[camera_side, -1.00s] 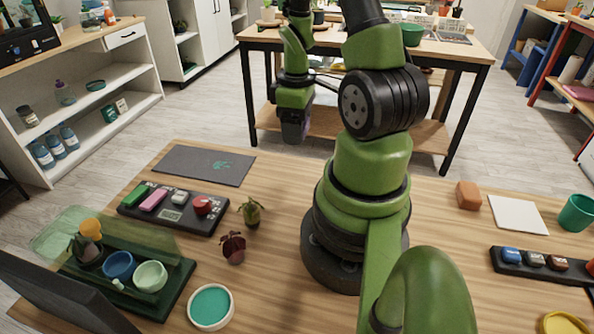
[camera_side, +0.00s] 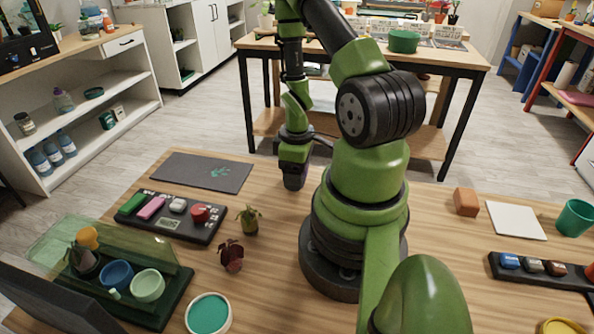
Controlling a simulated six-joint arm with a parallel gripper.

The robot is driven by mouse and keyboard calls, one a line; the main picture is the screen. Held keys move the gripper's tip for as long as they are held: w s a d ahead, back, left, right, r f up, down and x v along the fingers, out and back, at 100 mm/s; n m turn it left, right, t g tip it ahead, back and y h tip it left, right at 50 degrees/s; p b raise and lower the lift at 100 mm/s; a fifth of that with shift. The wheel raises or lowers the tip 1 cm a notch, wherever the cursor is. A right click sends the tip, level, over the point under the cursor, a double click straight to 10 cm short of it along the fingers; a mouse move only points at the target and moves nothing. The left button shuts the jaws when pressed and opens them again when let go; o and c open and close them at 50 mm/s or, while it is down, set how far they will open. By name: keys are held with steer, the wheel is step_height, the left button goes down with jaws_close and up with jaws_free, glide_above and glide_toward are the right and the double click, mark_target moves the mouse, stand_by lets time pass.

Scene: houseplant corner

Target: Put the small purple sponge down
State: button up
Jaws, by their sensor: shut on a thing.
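My gripper (camera_side: 294,178) points down just above the wooden table near its far edge, to the right of the dark mat and left of my arm's base. It is shut on the small purple sponge, which is mostly hidden by the dark jaws; its outline is hard to make out. I cannot tell whether the sponge touches the table.
A dark mat (camera_side: 185,172) with a green leaf print lies left of my gripper. Nearer stand a black tray (camera_side: 185,228) of small blocks, a small green plant (camera_side: 248,219) and a dark red plant (camera_side: 230,255). An orange-brown block (camera_side: 466,202) lies right of my base.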

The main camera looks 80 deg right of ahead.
steer(key=shift+f, duration=0.1)
steer(key=o, duration=1)
steer(key=shift+c, duration=0.2)
steer(key=shift+d, duration=0.1)
step_height(320, 180, up, 12)
steer(key=w+a+r+m+t+h, duration=0.1)
steer(key=w+a+r+m+t, duration=0.3)
steer(key=a+r, duration=0.65)
steer(key=s+a+r+t+y, duration=0.3)
steer(key=a+r, duration=0.6)
steer(key=shift+a, duration=0.25)
